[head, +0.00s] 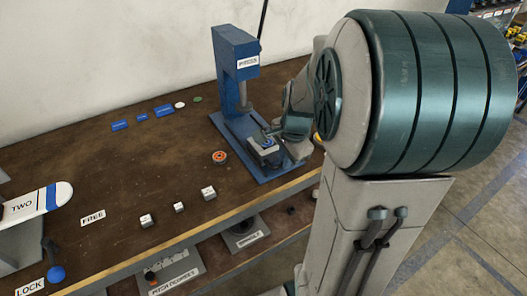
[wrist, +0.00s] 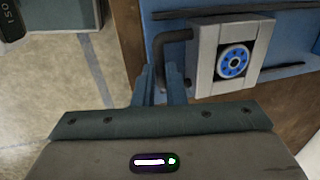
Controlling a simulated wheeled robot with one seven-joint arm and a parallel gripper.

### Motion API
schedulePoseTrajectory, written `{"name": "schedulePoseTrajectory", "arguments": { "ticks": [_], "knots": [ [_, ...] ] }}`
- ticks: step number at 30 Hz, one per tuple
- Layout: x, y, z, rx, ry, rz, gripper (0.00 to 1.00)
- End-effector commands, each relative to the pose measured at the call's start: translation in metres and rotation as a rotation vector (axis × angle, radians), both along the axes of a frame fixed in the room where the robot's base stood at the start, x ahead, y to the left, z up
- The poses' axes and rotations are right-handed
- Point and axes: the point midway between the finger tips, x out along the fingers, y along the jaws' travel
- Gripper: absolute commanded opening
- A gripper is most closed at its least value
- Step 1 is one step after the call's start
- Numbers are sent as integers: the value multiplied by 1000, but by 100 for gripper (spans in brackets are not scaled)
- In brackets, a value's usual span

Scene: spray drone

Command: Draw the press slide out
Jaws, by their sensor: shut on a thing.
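The blue press (head: 235,60) stands upright on its blue base at the back of the bench. Its slide (head: 264,153) is a pale block with a blue ring-shaped part on top, in front of the press column. In the wrist view the slide (wrist: 205,60) sits between two dark rails on the blue base, with a dark bent handle (wrist: 158,50) on its left side. My gripper (wrist: 160,82) is shut on that handle, its fingers at the handle's near end. In the head view my arm largely hides the gripper and the handle.
An orange-rimmed round part (head: 219,157) lies left of the press base. Several small white blocks (head: 179,207) stand near the bench's front edge. Blue pieces (head: 142,117) lie at the back. A blue-knobbed lever (head: 56,273) stands at lower left. Open floor (wrist: 50,95) lies beside the bench.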

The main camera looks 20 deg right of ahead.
Motion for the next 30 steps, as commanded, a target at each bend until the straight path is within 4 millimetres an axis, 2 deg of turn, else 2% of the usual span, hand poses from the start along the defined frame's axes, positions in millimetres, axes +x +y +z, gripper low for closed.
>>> {"name": "schedulePoseTrajectory", "arguments": {
  "ticks": [6,19,20,21,22,30],
  "knots": [
    [-13,-6,0,1,2,-7,0],
    [-16,-6,-1,1,8,-4,0],
    [-16,-6,-1,1,8,-4,19],
    [-16,-6,-1,0,7,-4,30],
    [-16,-6,-1,0,6,-4,33],
    [-14,-3,1,0,2,2,33]
  ]
}}
